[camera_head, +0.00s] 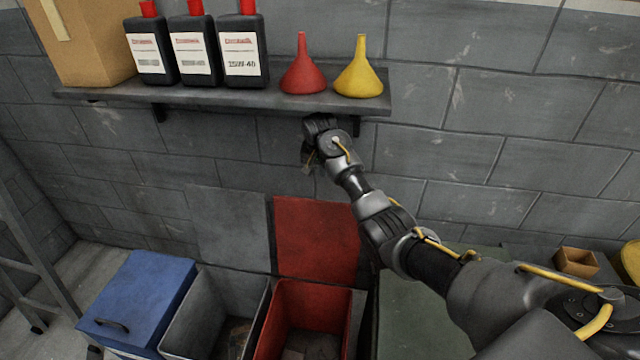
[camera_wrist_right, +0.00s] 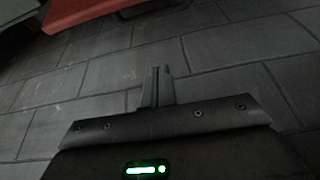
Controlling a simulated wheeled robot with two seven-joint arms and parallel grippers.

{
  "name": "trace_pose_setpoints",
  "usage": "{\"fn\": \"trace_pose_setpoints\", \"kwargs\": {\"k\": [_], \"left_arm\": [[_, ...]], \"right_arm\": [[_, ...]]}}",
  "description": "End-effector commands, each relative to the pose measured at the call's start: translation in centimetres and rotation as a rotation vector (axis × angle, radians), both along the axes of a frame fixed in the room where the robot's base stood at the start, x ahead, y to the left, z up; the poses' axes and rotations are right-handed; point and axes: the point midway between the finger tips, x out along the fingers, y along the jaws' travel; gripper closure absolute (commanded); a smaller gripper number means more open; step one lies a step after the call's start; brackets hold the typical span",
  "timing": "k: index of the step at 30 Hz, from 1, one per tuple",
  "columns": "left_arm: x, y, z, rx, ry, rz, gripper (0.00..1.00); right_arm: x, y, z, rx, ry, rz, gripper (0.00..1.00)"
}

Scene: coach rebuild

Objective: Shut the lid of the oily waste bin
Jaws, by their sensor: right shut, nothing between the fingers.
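Three bins stand in a row against the wall in the head view. The red bin (camera_head: 333,300) is open, its red lid (camera_head: 316,238) standing upright against the wall. The grey bin (camera_head: 190,318) is also open, its grey lid (camera_head: 232,226) upright. The blue bin (camera_head: 150,285) has its lid down. No label shows which bin is for oily waste. My right gripper (camera_head: 308,165) is under the shelf, above the red lid and apart from it. In the right wrist view its fingers (camera_wrist_right: 157,87) are shut and empty, with a red panel (camera_wrist_right: 85,12) at the upper left. My left gripper is out of view.
A wall shelf (camera_head: 222,98) right above my right wrist holds a cardboard box (camera_head: 85,40), several black oil bottles (camera_head: 193,50), a red funnel (camera_head: 303,72) and a yellow funnel (camera_head: 358,75). A ladder (camera_head: 25,245) stands at the left. A small open box (camera_head: 577,262) is at the right.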

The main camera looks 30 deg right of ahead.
Motion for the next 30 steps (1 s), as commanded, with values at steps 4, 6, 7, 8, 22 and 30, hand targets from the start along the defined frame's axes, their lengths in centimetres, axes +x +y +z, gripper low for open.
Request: {"fn": "trace_pose_setpoints", "kwargs": {"k": [4,6,7,8,22,30], "left_arm": [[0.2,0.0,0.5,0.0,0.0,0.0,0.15],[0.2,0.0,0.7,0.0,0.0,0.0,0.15],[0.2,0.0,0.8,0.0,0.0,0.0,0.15],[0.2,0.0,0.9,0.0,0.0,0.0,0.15],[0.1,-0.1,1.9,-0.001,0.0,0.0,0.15],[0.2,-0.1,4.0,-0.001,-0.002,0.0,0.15]], "right_arm": [[0.5,-0.3,-1.5,0.0,0.007,0.0,1.0],[0.8,-0.6,-2.6,-0.001,0.007,0.001,1.0],[1.0,-0.7,-3.2,-0.001,0.007,0.001,1.0],[1.1,-0.9,-3.8,-0.001,0.008,0.0,1.0],[2.2,-1.6,-8.8,0.0,0.001,0.003,1.0],[0.2,-0.1,-9.0,0.0,0.002,0.003,1.0]]}}
